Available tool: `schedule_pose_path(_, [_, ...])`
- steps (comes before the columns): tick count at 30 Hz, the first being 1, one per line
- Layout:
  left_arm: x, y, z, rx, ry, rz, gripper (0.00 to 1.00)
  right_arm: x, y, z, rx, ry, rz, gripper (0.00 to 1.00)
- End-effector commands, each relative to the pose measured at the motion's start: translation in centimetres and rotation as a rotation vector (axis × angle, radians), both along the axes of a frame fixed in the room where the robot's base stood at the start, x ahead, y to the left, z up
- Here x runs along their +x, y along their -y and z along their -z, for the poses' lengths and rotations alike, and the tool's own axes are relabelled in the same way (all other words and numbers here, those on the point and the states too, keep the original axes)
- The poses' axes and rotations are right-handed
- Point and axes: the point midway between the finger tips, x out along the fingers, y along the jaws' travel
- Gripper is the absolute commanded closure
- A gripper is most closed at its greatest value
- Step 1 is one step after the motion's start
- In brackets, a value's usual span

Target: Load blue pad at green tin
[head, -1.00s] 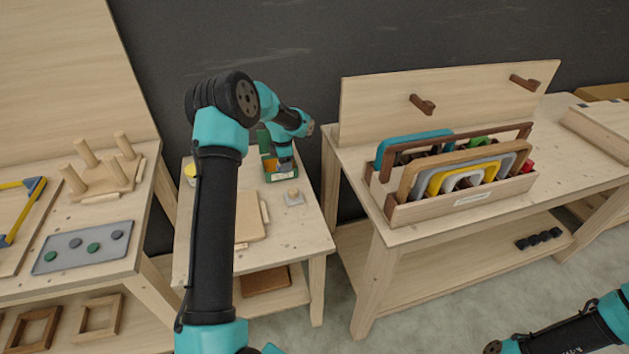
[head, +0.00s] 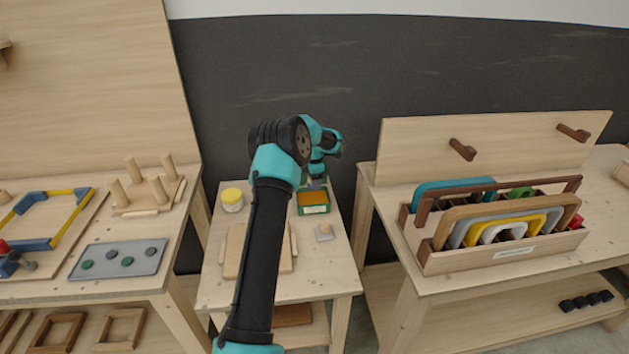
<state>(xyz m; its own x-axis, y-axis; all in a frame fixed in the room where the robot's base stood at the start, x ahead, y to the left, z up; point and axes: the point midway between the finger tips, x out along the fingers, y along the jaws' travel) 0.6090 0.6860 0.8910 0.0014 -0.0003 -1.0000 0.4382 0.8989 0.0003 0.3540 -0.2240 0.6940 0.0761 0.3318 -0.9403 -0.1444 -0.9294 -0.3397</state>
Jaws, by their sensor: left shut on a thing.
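The green tin (head: 314,209) stands open near the back of the small middle table, with an orange-brown inside. My left gripper (head: 317,184) is over the tin's back edge, pointing down. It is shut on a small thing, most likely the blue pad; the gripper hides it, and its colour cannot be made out. Whether it touches the inside of the tin cannot be told. My right gripper is out of view.
A yellow-lidded jar (head: 232,200) stands left of the tin. A wooden board (head: 236,252) lies partly behind my left arm.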

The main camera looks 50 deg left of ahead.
Motion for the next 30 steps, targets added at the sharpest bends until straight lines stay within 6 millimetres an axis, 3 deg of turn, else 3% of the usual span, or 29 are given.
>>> schedule_pose_path(18, [0.0,0.0,4.8,0.0,0.0,0.001,0.65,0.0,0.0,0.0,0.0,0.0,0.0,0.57])
schedule_pose_path(30, [0.0,0.0,5.8,0.0,0.0,0.001,0.65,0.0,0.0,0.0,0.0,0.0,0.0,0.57])
